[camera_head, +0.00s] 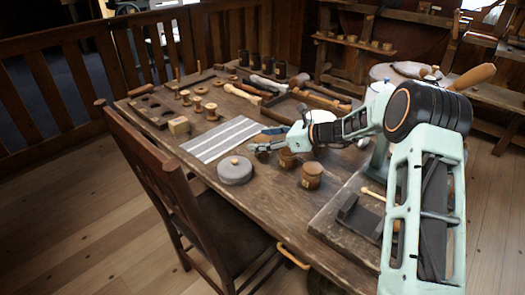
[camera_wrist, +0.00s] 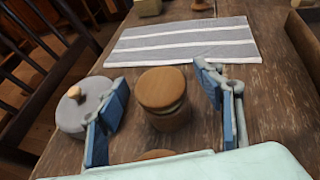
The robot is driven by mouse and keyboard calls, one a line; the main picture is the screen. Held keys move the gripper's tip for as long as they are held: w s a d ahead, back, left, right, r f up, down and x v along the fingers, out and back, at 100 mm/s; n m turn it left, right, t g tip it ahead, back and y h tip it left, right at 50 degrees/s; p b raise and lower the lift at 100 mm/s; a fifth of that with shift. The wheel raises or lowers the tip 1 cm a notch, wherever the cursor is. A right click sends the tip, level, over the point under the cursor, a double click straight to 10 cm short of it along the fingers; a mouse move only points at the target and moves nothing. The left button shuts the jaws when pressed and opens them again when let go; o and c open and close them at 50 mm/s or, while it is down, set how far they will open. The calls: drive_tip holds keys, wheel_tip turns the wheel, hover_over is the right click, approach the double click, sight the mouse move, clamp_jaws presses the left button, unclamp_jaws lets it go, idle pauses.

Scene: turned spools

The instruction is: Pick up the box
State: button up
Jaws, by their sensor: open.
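A round, lidded wooden box (camera_wrist: 165,90) stands upright on the table between my gripper's (camera_wrist: 162,82) spread fingers in the wrist view. The blue-padded fingers are open, one at each side, with gaps to the box. In the head view this box (camera_head: 287,159) seems to be the one just below my gripper (camera_head: 264,141). A second round wooden box (camera_head: 311,176) stands nearer the table's front edge. Only a sliver of it (camera_wrist: 156,155) shows in the wrist view, the rest hidden by my gripper's body. A small square wooden block or box (camera_head: 179,125) is farther left.
A grey round lidded container (camera_head: 235,169) sits left of my gripper, close to the left finger in the wrist view (camera_wrist: 84,112). A striped cloth (camera_head: 222,139) lies beyond. Spools, tools and dark cups fill the back. A chair (camera_head: 165,170) stands at the left edge.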

drive_tip(key=shift+c, duration=0.5)
drive_tip(key=c, duration=1.2)
drive_tip(key=shift+r, duration=0.1)
